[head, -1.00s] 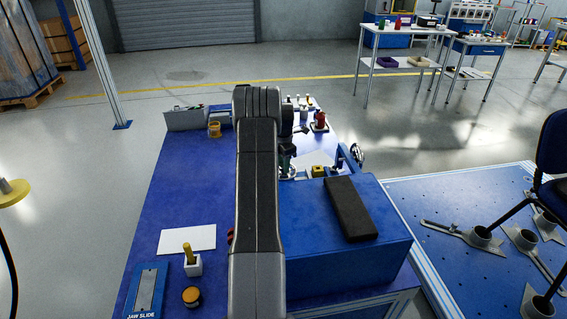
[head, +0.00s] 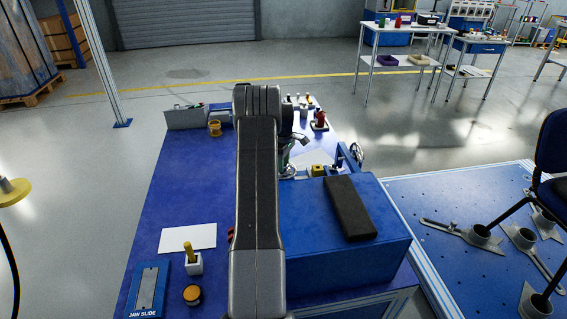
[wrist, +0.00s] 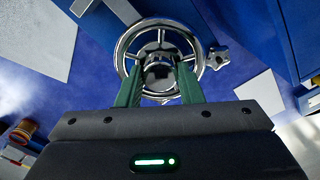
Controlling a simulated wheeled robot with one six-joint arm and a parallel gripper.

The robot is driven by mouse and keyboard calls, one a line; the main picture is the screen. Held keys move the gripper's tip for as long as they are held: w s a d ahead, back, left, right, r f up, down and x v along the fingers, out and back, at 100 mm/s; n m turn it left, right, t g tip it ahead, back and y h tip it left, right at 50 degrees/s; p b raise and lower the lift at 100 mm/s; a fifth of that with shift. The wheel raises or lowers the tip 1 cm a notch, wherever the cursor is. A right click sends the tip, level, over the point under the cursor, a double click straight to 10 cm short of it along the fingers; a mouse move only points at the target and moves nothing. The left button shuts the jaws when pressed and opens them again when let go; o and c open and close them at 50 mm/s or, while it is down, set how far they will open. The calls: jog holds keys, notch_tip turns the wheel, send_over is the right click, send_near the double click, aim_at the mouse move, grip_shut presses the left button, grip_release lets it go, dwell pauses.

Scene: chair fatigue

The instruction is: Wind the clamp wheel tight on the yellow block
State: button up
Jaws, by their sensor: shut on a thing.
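A chrome spoked handwheel (wrist: 160,24) fills the upper middle of the wrist view, with a small crank knob (wrist: 218,57) at its right. My gripper (wrist: 158,85) has its green fingers closed on either side of the wheel's hub. In the head view, my arm hides most of my gripper (head: 287,160) and much of the wheel under it. The yellow block (head: 318,170) sits to the right of my gripper, behind the blue box. Another wheel (head: 357,153) stands on edge at the blue frame on the right. Contact between any jaw and the block cannot be told.
A blue box (head: 345,260) with a black pad (head: 350,208) on top stands close to the right of my arm. The left bench top is mostly clear.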

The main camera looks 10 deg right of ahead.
jog(key=m, duration=0.5)
jog(key=shift+m, duration=0.3)
jog(key=m, duration=0.5)
jog(key=shift+r, duration=0.1)
jog(key=m, duration=0.5)
jog(key=shift+m, duration=0.4)
jog(key=m, duration=0.5)
jog(key=shift+w, duration=0.1)
jog(key=m, duration=1.5)
jog(key=shift+m, duration=0.4)
jog(key=m, duration=0.4)
jog(key=shift+m, duration=0.4)
